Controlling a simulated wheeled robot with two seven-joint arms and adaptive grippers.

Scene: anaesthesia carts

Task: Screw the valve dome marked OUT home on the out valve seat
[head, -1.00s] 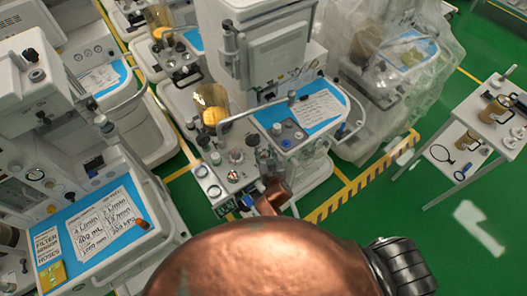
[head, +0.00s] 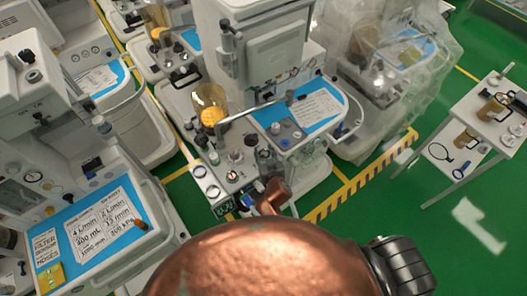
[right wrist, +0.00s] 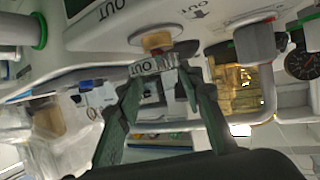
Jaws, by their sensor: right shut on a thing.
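In the right wrist view the valve dome marked OUT (right wrist: 150,66) shows as a pale band with upside-down lettering. My right gripper (right wrist: 158,80) has its two dark green fingers shut on it. A brass-coloured round part (right wrist: 156,41) adjoins the band, between it and the white panel; I take it for the out valve seat. I cannot tell how far the dome sits on it. In the head view my right gripper (head: 266,168) is small and partly hidden by my copper arm, at the near edge of the middle cart (head: 235,178). My left gripper is not in view.
The panel bears printed OUT labels (right wrist: 196,12). A gauge (right wrist: 299,64) and an amber clear canister (right wrist: 238,90) are at the right of the wrist view. In the head view a blue-topped work surface (head: 300,112) and a clear dome over orange (head: 209,108) are close by.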

